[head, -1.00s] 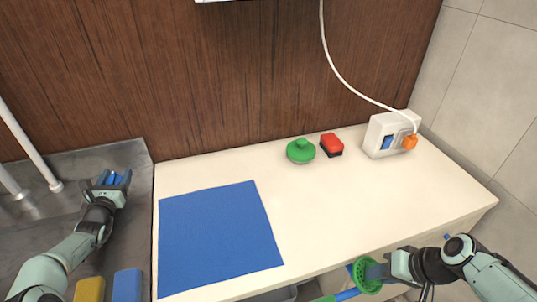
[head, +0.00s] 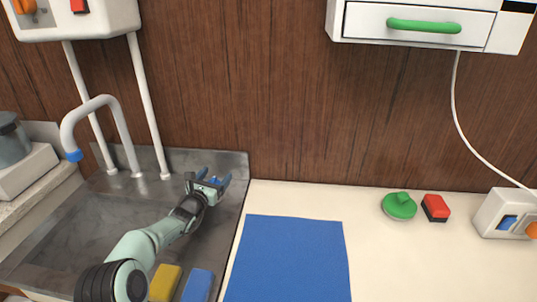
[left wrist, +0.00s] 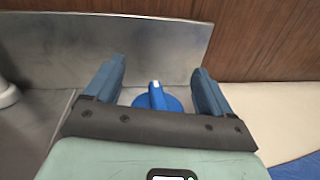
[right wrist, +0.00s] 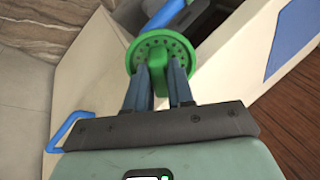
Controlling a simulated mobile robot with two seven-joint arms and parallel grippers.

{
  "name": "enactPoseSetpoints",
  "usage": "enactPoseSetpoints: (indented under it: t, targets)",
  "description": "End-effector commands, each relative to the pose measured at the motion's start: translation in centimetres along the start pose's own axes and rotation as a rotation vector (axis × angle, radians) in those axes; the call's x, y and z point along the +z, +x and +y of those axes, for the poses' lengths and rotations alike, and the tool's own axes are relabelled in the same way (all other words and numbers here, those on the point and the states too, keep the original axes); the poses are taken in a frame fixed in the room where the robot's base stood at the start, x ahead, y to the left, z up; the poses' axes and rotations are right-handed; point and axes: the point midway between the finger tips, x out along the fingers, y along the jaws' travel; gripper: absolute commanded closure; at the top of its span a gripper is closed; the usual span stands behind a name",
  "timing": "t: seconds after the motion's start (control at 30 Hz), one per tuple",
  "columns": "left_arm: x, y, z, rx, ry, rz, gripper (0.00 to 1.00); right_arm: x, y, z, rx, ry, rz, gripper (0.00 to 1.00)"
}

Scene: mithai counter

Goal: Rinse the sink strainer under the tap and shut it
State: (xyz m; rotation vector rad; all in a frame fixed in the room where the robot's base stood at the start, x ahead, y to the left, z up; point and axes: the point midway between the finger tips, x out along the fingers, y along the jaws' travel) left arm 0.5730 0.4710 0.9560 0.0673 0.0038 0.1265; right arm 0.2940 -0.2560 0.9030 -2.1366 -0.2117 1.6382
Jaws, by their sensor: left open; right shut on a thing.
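The strainer (right wrist: 178,50) is a green disc with holes. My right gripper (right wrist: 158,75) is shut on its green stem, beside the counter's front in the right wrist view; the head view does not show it. The tap (head: 100,104) is a grey curved spout with a blue tip over the metal sink (head: 75,225); no water shows from it. A blue knob (left wrist: 158,97) sits at the sink's back right corner. My left gripper (left wrist: 158,90) is open with its fingers on either side of the knob; I cannot tell whether they touch it. It shows in the head view (head: 209,180).
A yellow block (head: 164,282) and a blue block (head: 198,285) lie at the sink's front. A blue mat (head: 290,262) covers the left counter. A green lidded thing (head: 399,207), a red block (head: 435,207) and a socket box (head: 500,212) stand at the right. A drawer unit (head: 420,25) hangs above.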

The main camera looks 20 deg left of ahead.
Motion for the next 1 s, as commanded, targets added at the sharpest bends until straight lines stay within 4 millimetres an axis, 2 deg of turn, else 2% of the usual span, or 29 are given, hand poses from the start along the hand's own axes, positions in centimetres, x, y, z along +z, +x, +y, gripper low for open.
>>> enactPoseSetpoints:
  t: [0.03,0.3,0.6,0.8,1.0]
  targets:
    - [1.4,0.0,0.1,0.001,0.001,-0.005,0.17,-0.1,-0.2,-0.1,0.0,0.0,0.001,1.0]
    - [8.2,0.0,0.5,0.001,0.002,-0.005,0.17,-0.3,-1.1,-0.6,-0.001,-0.001,0.004,1.0]
    - [15.1,0.0,1.0,0.001,0.001,-0.004,0.17,-1.0,-3.0,-1.6,-0.003,-0.004,0.01,1.0]
    - [17.6,0.0,1.2,0.0,0.0,-0.002,0.17,-1.4,-4.0,-2.1,-0.004,-0.005,0.013,1.0]
    - [18.0,0.0,1.2,0.002,0.0,0.0,0.17,-1.4,-4.2,-2.1,-0.004,-0.006,0.014,1.0]
